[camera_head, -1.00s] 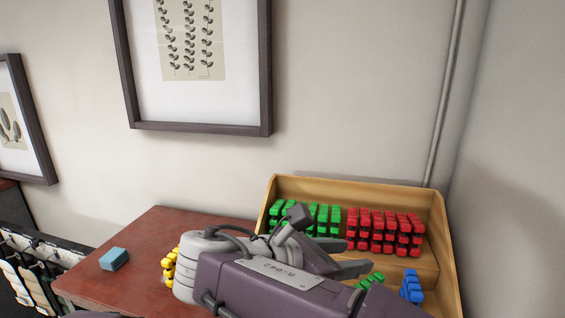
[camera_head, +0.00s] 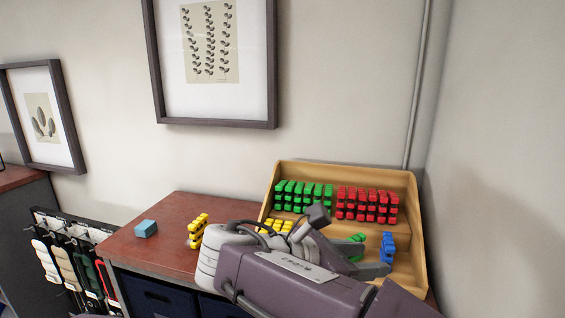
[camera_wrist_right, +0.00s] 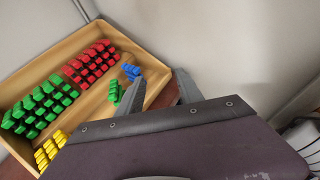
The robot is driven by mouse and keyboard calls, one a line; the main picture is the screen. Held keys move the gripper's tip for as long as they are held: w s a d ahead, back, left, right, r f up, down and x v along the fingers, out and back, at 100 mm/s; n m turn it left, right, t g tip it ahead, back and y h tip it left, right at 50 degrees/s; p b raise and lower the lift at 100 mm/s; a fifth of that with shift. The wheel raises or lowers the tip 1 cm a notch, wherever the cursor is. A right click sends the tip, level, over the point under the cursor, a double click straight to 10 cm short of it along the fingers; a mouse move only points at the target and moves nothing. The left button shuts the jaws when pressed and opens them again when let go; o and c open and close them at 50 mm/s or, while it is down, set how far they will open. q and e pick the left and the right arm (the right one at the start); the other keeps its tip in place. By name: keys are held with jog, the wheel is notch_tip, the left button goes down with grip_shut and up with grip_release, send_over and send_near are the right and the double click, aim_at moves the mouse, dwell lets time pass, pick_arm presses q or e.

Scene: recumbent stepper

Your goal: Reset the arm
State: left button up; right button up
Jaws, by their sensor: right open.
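My right arm comes in from the bottom right of the head view. My right gripper (camera_head: 372,263) is open and empty, in front of the wooden stepped rack on the right side of the picture. It also shows in the right wrist view (camera_wrist_right: 160,92), its two fingers apart beside the rack's edge, with nothing between them. My left gripper is not in view.
The wooden rack (camera_head: 412,215) on the red-brown cabinet top (camera_head: 165,247) holds green dumbbells (camera_head: 303,194), red dumbbells (camera_head: 367,204), yellow ones (camera_head: 278,226) and blue ones (camera_head: 387,247). A yellow dumbbell stack (camera_head: 198,230) and a blue block (camera_head: 146,228) stand left of it. Walls close in behind and right.

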jog(key=s+d+f+m+g+b, duration=0.25)
jog(key=d+f+g+b, duration=0.4)
jog(key=d+f, duration=0.75)
jog(key=s+d+f+m+g+y+b, duration=0.1)
jog(key=s+f+m+g+y+b, duration=0.2)
jog(key=f, duration=1.1)
jog(key=s+a+f+m+y+b, duration=0.1)
jog(key=s+a+f+m+y, duration=0.15)
jog(key=f, duration=0.35)
jog(key=s+a+f+m+t+y+b, duration=0.1)
jog(key=a+f+m+y+b, duration=0.1)
jog(key=f+m, duration=0.3)
jog(key=s+a+f+m+y+b, duration=0.1)
jog(key=s+a+f+m+y, duration=0.15)
jog(key=f, duration=0.45)
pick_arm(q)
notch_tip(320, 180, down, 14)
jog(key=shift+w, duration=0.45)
pick_arm(e)
jog(key=w+a+f+m+t+y, duration=0.2)
jog(key=w+a+m+t, duration=0.1)
jog(key=m, duration=0.5)
jog(key=shift+w+a+t, duration=0.3)
jog(key=shift+w+t, duration=0.15)
jog(key=shift+w, duration=0.6)
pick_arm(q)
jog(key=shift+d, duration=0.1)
